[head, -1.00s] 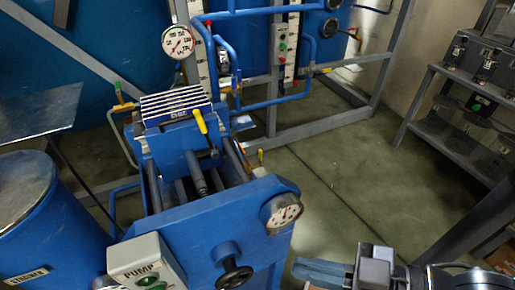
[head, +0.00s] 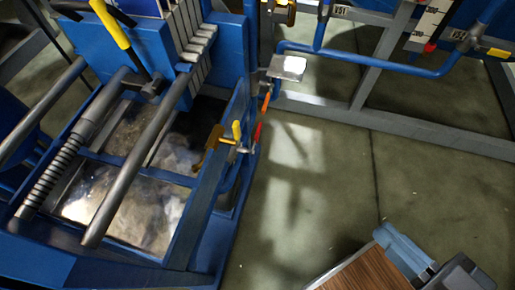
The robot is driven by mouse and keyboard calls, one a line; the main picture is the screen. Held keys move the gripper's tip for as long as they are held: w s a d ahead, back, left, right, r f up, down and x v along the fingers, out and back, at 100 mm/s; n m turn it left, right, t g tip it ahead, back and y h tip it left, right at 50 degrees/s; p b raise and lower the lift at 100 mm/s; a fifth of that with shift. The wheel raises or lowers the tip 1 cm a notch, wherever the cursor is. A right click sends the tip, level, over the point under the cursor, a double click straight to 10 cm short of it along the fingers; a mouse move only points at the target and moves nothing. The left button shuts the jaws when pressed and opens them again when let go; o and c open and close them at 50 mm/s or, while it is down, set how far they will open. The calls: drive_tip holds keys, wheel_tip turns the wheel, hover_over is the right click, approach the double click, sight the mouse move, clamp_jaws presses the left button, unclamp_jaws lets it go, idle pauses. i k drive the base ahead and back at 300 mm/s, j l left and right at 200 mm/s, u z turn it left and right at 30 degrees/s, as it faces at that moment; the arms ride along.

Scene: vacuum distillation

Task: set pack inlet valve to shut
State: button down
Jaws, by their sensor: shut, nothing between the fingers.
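The blue plate-pack press fills the left of the head view, with its stack of pale plates (head: 193,35) at the top. On the press's right side are a small valve with a yellow lever (head: 237,131) and, beside it, one with an orange-red lever (head: 258,132). No readable tag shows on either, so I cannot tell which is the pack inlet valve. A long yellow-tipped lever (head: 111,24) stands at the upper left. My gripper (head: 386,236) is at the lower right, shut and empty, apart from the valves.
A brown wood-grained surface (head: 360,278) lies beside my gripper at the bottom edge. Open floor (head: 310,190) lies between gripper and press.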

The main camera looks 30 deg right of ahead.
sight(258, 134)
drive_tip(key=i+l+z, duration=0.15)
drive_tip(key=l+z, duration=0.25)
drive_tip(key=i+l+z, duration=0.15)
drive_tip(key=z, duration=0.2)
